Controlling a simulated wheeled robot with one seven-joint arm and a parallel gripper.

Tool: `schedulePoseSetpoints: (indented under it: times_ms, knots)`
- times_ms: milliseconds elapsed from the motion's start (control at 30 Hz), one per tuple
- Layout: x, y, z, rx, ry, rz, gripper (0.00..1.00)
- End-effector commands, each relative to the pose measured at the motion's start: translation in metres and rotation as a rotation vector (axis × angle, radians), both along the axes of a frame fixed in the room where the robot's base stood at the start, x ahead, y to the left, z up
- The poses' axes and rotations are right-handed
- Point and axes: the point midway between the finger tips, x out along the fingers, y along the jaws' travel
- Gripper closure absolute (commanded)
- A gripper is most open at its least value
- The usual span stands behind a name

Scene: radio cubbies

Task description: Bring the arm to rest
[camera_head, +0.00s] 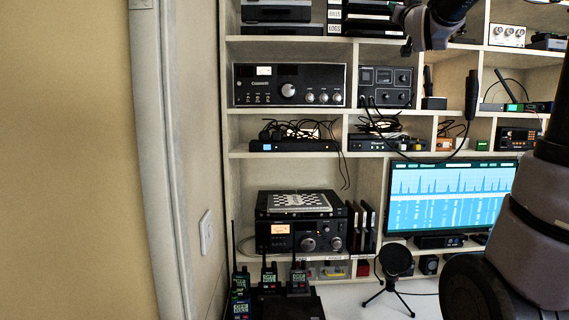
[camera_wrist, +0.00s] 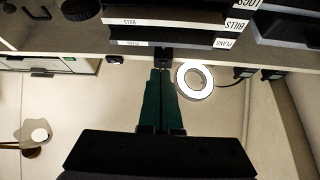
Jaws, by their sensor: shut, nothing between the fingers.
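My gripper shows in the wrist view as two dark green fingers (camera_wrist: 161,72) lying side by side. They are shut together with nothing between them. The fingertips are close to the edge of a shelf bearing labelled black trays (camera_wrist: 165,20); I cannot tell whether they touch. In the head view, part of my arm is at the top, in front of the upper shelves, and larger arm links fill the right side. The fingertips are hard to make out there.
Shelf cubbies (camera_head: 240,133) hold several radios, including a large black one (camera_head: 289,84). A lit monitor (camera_head: 450,195), a microphone on a tripod (camera_head: 395,262) and handheld radios (camera_head: 298,280) stand lower down. A white ring light (camera_wrist: 195,80) is right of the fingers. A wall borders the left.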

Motion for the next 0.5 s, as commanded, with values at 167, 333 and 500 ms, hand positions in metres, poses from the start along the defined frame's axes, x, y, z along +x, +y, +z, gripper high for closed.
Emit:
schedulePoseSetpoints:
  times_ms: [167, 333, 500]
  knots:
    - [-0.023, 0.004, -0.075, 0.133, 0.313, 0.003, 1.00]
    - [-0.067, 0.022, -0.171, 0.245, 0.668, 0.024, 1.00]
    - [-0.137, 0.051, -0.267, 0.335, 1.026, 0.063, 1.00]
